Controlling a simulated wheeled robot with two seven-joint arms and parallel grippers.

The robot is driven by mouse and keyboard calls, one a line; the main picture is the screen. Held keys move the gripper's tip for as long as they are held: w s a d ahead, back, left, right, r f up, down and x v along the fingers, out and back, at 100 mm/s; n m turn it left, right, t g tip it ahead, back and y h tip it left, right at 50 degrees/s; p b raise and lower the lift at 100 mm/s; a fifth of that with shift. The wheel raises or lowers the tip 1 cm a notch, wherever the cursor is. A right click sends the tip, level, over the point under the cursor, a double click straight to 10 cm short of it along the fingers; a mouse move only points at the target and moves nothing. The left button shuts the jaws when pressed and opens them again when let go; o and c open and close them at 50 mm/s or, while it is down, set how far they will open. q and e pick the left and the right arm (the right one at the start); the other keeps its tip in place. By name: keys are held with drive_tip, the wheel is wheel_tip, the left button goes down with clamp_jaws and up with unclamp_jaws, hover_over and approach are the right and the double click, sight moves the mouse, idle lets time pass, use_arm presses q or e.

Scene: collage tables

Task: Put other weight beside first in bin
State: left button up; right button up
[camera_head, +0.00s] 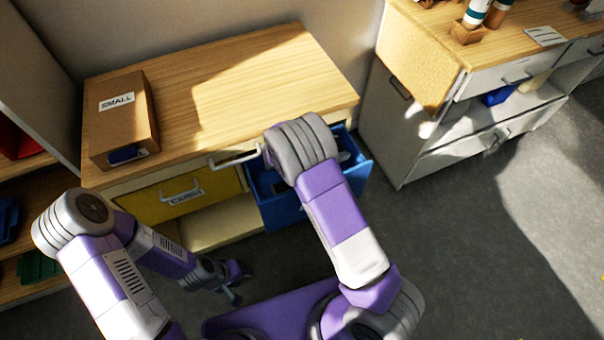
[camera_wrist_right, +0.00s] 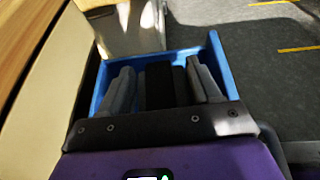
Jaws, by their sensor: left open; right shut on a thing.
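The blue bin (camera_head: 272,212) juts out from under the wooden table top at its right end; it also shows in the right wrist view (camera_wrist_right: 219,58). My right gripper (camera_wrist_right: 163,88) is inside or just over the bin, its grey fingers shut on a dark weight (camera_wrist_right: 158,84). In the head view my wrist hides the fingers and the weight. The other weight cannot be told apart clearly in the dark bin. My left gripper (camera_head: 234,287) is open and empty, low over the floor in front of the table.
A cardboard box marked SMALL (camera_head: 122,125) stands on the left of the table top (camera_head: 250,85). A yellow drawer (camera_head: 165,200) with a handle is left of the bin. A second workbench (camera_head: 420,70) stands at the right. The grey floor (camera_head: 480,230) at right is clear.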

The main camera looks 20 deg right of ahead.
drive_tip(key=shift+f, duration=0.3)
drive_tip(key=shift+m+g, duration=0.3)
wheel_tip(320, 180, down, 10)
drive_tip(key=b, duration=0.3)
drive_tip(key=shift+s, duration=0.1)
drive_tip(key=shift+r, duration=0.15)
drive_tip(key=o, duration=1.5)
drive_tip(key=shift+a+f, duration=0.1)
drive_tip(key=shift+f, duration=0.1)
drive_tip(key=shift+r, duration=0.2)
drive_tip(key=p+v, duration=0.2)
drive_tip(key=v, duration=1)
drive_tip(key=shift+s+f, duration=0.1)
